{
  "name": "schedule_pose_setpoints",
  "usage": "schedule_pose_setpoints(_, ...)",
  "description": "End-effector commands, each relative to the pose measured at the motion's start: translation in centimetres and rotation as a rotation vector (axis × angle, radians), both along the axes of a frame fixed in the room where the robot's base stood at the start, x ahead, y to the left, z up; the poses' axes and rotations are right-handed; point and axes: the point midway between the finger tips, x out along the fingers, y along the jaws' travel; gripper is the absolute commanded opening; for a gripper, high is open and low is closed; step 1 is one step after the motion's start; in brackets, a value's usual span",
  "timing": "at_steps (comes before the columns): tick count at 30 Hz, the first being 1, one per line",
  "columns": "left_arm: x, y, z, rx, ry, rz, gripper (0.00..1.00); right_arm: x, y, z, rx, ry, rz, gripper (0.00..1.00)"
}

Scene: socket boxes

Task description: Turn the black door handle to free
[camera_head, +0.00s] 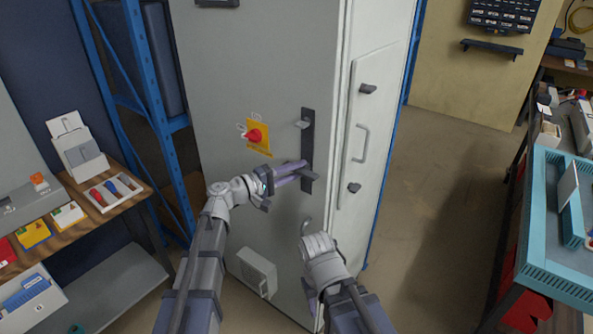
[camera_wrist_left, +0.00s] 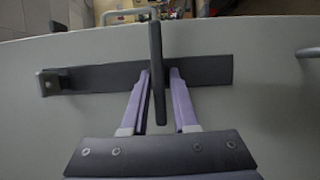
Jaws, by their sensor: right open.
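A black door handle (camera_head: 308,180) stands out from a dark upright plate (camera_head: 308,135) on the grey cabinet door. In the left wrist view the handle (camera_wrist_left: 157,75) is a thin dark lever between my two purple fingers. My left gripper (camera_head: 303,168) is at the handle. Its fingers straddle the lever, with a narrow gap visible on the right finger's side, so it looks open around it. Contact on the other side is hard to tell.
A red rotary switch (camera_head: 254,136) on a yellow plate sits left of the handle. A small hook (camera_head: 305,227) is below it. The cabinet's side panel has a grab handle (camera_head: 362,143). A wooden bench (camera_head: 140,197) stands left, a teal tray (camera_head: 545,277) right. Floor beyond is clear.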

Motion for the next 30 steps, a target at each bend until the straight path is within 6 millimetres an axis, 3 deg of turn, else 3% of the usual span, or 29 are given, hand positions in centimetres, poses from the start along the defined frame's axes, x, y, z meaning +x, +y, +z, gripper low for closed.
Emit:
schedule_pose_setpoints(4,0.0,0.0,0.0,-0.001,-0.001,0.001,0.46,0.0,0.0,0.0,0.000,0.000,0.000,0.50)
schedule_pose_setpoints(13,-0.2,0.3,0.0,0.000,-0.001,0.002,0.46,0.0,0.0,0.0,0.000,0.000,0.000,0.50)
schedule_pose_setpoints(24,-3.1,5.0,0.0,-0.001,0.000,0.004,0.46,0.0,0.0,0.0,0.000,0.000,0.000,0.50)
schedule_pose_setpoints(30,-4.0,6.5,0.0,-0.001,-0.001,0.001,0.46,0.0,0.0,-0.1,0.000,0.000,0.000,0.50)
